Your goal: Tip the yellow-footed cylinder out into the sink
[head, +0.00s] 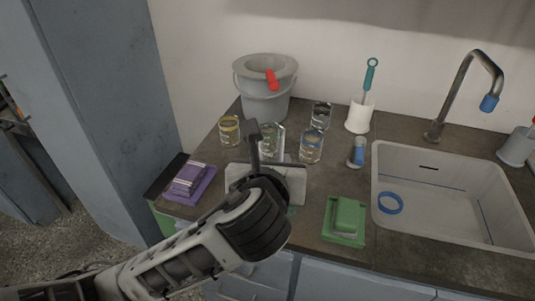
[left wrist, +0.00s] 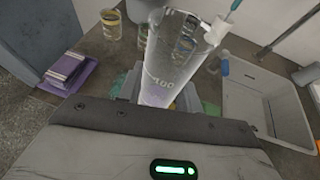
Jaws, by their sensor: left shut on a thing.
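My left gripper (head: 267,158) is shut on a clear glass cylinder (head: 277,138) above the front of the counter. In the left wrist view, the gripper (left wrist: 158,92) grips the lower part of the cylinder (left wrist: 172,58), which bears a "100" mark. Its open mouth is at the top of that picture. Its foot is hidden by the gripper, so I cannot tell the foot's colour. The grey-white sink (head: 376,158) is to the right of the gripper; it also shows in the left wrist view (left wrist: 232,82). My right gripper is not in view.
Several glasses, one yellow-banded (head: 229,129), stand behind the gripper near a grey bucket (head: 262,104). A tap (head: 462,75) overhangs the sink, which holds a blue ring (head: 381,204).

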